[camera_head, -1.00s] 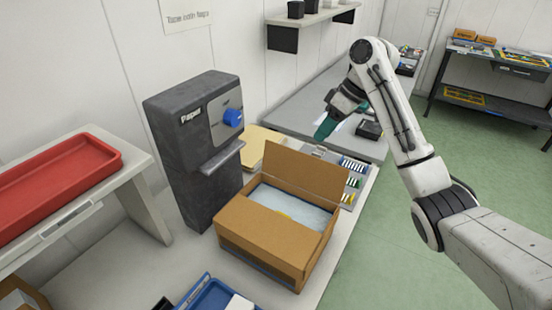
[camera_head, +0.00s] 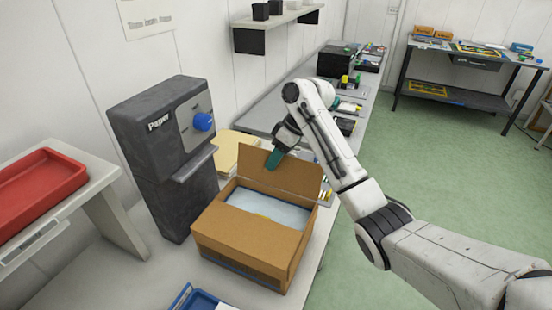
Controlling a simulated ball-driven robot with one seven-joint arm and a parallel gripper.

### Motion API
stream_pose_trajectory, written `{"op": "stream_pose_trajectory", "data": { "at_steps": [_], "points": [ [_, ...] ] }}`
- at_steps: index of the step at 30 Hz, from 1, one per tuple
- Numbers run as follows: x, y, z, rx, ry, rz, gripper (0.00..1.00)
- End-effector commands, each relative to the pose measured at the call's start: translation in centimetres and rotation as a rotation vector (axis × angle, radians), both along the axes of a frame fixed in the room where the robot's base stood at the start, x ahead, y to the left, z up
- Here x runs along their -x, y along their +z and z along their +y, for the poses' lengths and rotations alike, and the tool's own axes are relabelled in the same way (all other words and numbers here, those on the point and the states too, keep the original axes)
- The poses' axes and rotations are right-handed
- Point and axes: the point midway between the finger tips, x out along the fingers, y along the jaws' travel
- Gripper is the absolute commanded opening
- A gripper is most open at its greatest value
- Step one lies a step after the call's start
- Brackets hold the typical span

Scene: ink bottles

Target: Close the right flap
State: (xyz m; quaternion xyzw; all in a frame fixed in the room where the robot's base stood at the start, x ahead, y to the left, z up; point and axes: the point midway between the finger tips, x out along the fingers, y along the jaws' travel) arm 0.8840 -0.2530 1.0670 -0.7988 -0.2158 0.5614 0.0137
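An open cardboard box (camera_head: 236,262) stands on the bench in the middle of the view. Its near flap (camera_head: 248,228) lies flat over the near half of the opening. Its far flap (camera_head: 290,178), toward the right, stands upright; I take it as the right flap. Pale blue packing (camera_head: 255,206) with a bit of yellow shows inside. My gripper (camera_head: 274,160), with green fingers, points down at the upright flap's top edge, toward its left end. Its tip overlaps the flap in the picture; I cannot tell whether they touch. The finger gap is not visible.
A dark paper dispenser (camera_head: 160,150) with a blue knob stands left of the box. Tan folders (camera_head: 232,148) lie behind the box. A red tray (camera_head: 40,190) is at far left, and a blue tray (camera_head: 196,300) is at the front edge.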

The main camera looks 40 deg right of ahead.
Motion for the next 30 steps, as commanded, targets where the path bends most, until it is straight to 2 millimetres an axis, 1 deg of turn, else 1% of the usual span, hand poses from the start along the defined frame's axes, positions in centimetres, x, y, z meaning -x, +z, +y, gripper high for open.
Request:
{"op": "stream_pose_trajectory", "data": {
  "at_steps": [6, 15, 16, 30],
  "points": [
    [0.00, -0.05, 0.02, 0.000, 0.000, 0.000, 0.30],
    [0.00, -0.02, 0.00, -0.001, 0.000, 0.000, 0.01],
    [0.00, -0.02, 0.00, 0.000, 0.000, 0.000, 0.00],
    [0.01, 0.00, 0.00, 0.000, 0.000, 0.000, 0.00]
  ]
}}
